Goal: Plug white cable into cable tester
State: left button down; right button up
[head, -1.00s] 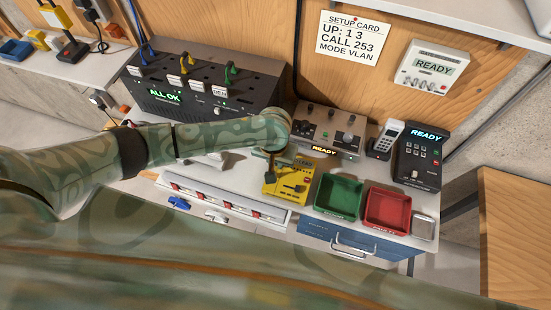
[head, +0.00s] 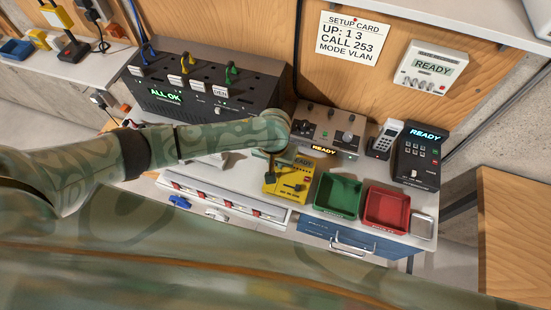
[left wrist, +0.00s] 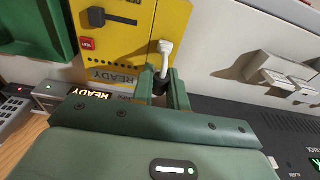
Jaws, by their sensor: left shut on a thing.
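The yellow cable tester (head: 291,188) lies on the bench in the middle of the head view. It fills the upper middle of the left wrist view (left wrist: 120,50), with a black slider, a red button and a READY screen. My left gripper (left wrist: 163,88) is shut at the tester's edge, its green fingers around a dark piece below a white plug (left wrist: 166,47). The white plug, with its short bent end, stands over the tester's right edge in the wrist view. Whether it is seated in a socket cannot be told. My left wrist partly covers this spot in the head view.
A green tray (head: 338,194) and a red tray (head: 386,209) stand right of the tester. A black switch box (head: 205,85) reading ALL OK is behind my left arm. A grey console (head: 330,130), a handset (head: 384,138) and a black READY unit (head: 419,155) stand behind.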

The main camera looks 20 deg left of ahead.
dwell(0.4)
pick_arm(q)
jog(key=c, duration=0.9)
grip_release()
notch_tip(320, 180, up, 8)
jog(key=p, duration=1)
jog(key=shift+f, duration=0.25)
